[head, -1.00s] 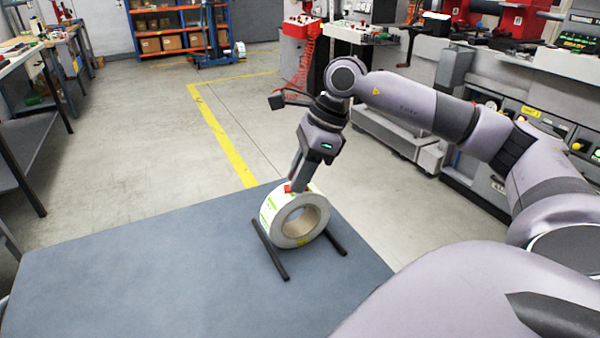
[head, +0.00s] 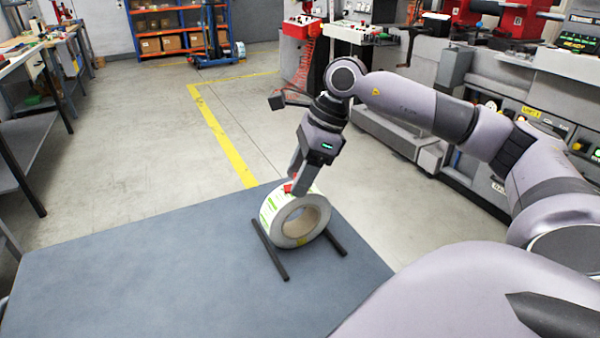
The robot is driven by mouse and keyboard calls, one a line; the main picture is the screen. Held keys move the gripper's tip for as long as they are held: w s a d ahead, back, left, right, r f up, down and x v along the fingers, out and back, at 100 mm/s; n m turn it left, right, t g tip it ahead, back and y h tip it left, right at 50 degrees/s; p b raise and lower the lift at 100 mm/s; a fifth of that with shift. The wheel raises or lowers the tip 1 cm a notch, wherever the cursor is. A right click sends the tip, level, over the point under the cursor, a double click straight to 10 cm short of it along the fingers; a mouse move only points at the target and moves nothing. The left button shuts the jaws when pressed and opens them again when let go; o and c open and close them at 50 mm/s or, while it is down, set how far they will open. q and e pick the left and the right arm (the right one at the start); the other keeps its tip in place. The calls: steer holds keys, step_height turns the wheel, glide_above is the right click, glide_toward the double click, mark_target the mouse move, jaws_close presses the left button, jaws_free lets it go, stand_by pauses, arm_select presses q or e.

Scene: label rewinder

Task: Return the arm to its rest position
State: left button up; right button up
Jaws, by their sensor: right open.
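My right arm reaches in from the right and bends down over a grey table (head: 180,280). My right gripper (head: 296,188) is open at the top rim of a label roll (head: 283,228). The roll is white with green print and a brown core, and it stands upright between two dark bars (head: 270,252) on the table. A small red patch (head: 288,187) shows by the fingers. I cannot tell whether the fingers touch the roll. My left gripper is not in view.
A large grey machine (head: 450,90) with red parts stands behind my right arm. A workbench (head: 25,65) is at the left and an orange shelf (head: 165,30) at the back. The left part of the table is clear, and the floor beyond has a yellow line (head: 225,145).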

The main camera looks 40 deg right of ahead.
steer(key=v, duration=0.7)
steer(key=shift+r, duration=0.15)
